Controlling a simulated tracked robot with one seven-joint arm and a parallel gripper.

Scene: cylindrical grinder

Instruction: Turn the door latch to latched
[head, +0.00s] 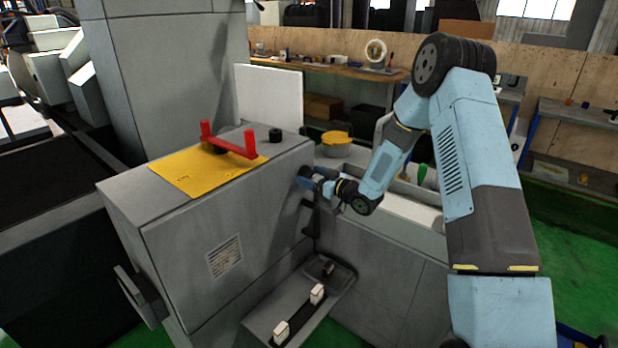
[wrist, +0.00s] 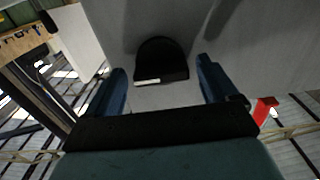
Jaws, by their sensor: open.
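My gripper (head: 306,174) is at the right end face of the grey machine housing (head: 215,220), near its upper edge. In the wrist view my gripper (wrist: 161,70) is open, with one blue finger on each side of a dark rounded knob (wrist: 162,52) on a grey face. The knob looks like the door latch and has a short white mark along one edge. I see gaps between the knob and both fingers. In the head view my gripper hides this knob. I cannot tell from the mark whether it is latched.
A red handle (head: 230,142) stands over a yellow plate (head: 195,172) on top of the housing, beside a black knob (head: 275,135). A dark handle (head: 309,218) sits below my gripper.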

